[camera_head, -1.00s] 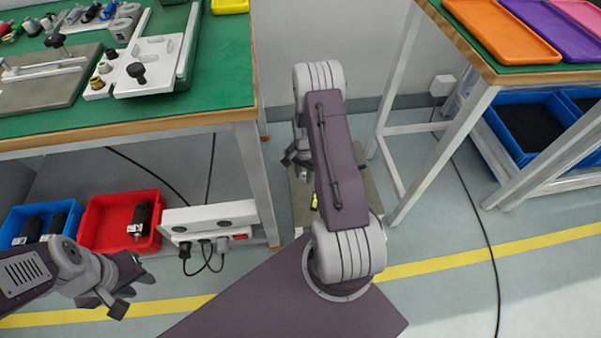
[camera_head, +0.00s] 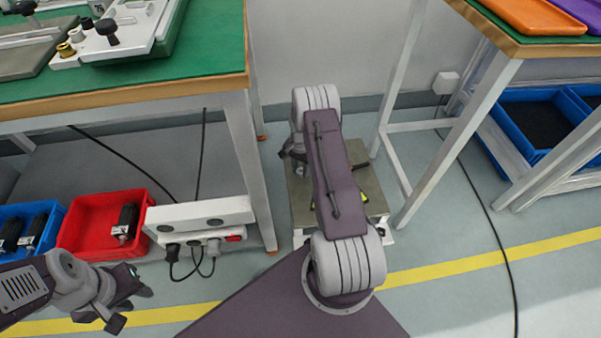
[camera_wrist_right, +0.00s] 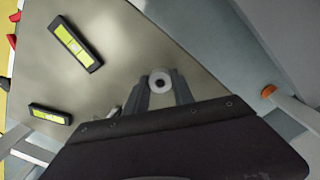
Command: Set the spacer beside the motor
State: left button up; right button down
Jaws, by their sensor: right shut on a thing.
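My right gripper (camera_wrist_right: 160,95) is shut on a pale round spacer (camera_wrist_right: 160,82) with a dark centre hole, held between its fingertips. In the head view, the right gripper (camera_head: 291,152) is partly hidden by my arm, above the left edge of a low stand, and the spacer cannot be made out. My left gripper (camera_head: 122,300) is low at the left, in front of the red bin; its jaw gap is unclear. A black, motor-like cylinder (camera_head: 126,221) with a white label lies in the red bin (camera_head: 85,217). Which thing is the task's motor is not clear.
The low stand (camera_head: 372,185) has a greyish top; two yellow-green spirit levels (camera_wrist_right: 76,43) (camera_wrist_right: 50,114) lie there, with bare room around them. A green bench (camera_head: 210,45) is left, a tray table (camera_head: 520,45) right. A power strip (camera_head: 200,215) stands beside the red bin.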

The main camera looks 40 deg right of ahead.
aim_at(300, 171)
jog(key=c, duration=1.1)
grip_release()
notch_tip(300, 171, up, 12)
jog(key=p, duration=0.8)
jog(key=shift+r, duration=0.15)
